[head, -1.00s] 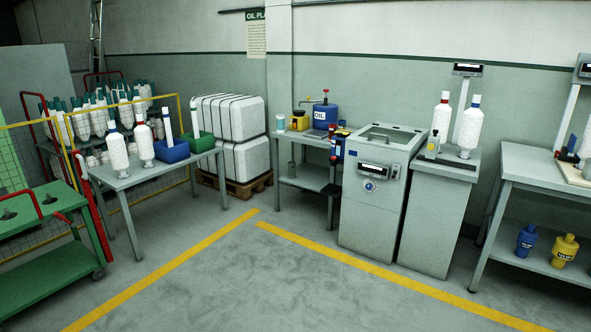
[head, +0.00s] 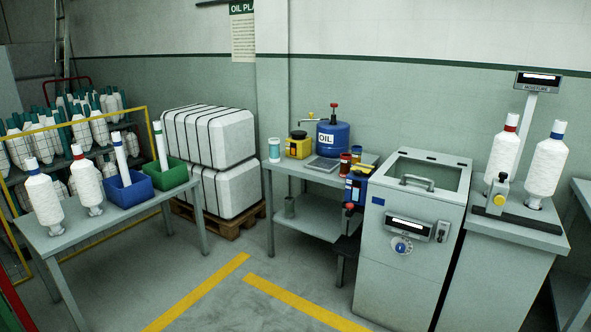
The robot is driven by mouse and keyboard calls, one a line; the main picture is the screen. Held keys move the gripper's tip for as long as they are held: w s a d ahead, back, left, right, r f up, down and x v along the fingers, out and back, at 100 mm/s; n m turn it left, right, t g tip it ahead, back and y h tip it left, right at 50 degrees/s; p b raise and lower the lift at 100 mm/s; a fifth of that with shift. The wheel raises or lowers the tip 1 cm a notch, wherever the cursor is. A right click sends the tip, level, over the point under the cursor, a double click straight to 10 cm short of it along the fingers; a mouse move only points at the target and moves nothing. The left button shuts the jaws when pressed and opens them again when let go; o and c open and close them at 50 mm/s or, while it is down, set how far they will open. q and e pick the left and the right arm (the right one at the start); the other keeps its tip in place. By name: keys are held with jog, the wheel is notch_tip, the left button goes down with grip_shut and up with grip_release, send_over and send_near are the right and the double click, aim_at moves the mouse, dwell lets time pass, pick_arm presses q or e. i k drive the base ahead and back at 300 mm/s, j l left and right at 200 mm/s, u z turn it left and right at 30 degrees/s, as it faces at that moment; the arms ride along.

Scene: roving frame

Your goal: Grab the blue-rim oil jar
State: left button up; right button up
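A small pale jar with a blue-looking rim (head: 274,150) stands upright at the left end of the grey oil table (head: 282,164) in the head view. It is left of a yellow can and the blue oil drum (head: 332,139). A small red jar (head: 345,164) and a dark-topped jar (head: 356,153) stand at the table's right end; their rims are too small to tell. Neither of my grippers is in view.
A grey machine with a lidded top (head: 410,240) stands right of the oil table. A side table (head: 115,213) with bobbins and a blue and a green bin stands on the left. Wrapped white bales (head: 215,140) sit behind. The floor in front (head: 225,305) is clear.

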aim_at(356, 150)
jog(key=i+z, duration=0.2)
jog(key=i, duration=0.25)
jog(key=i+j+z, duration=0.15)
jog(key=i, duration=0.25)
jog(key=i+j+z, duration=0.2)
jog(key=i, duration=0.25)
jog(key=i+j+z, duration=0.15)
jog(key=i, duration=0.25)
jog(key=j+z, duration=0.1)
jog(key=z, duration=0.3)
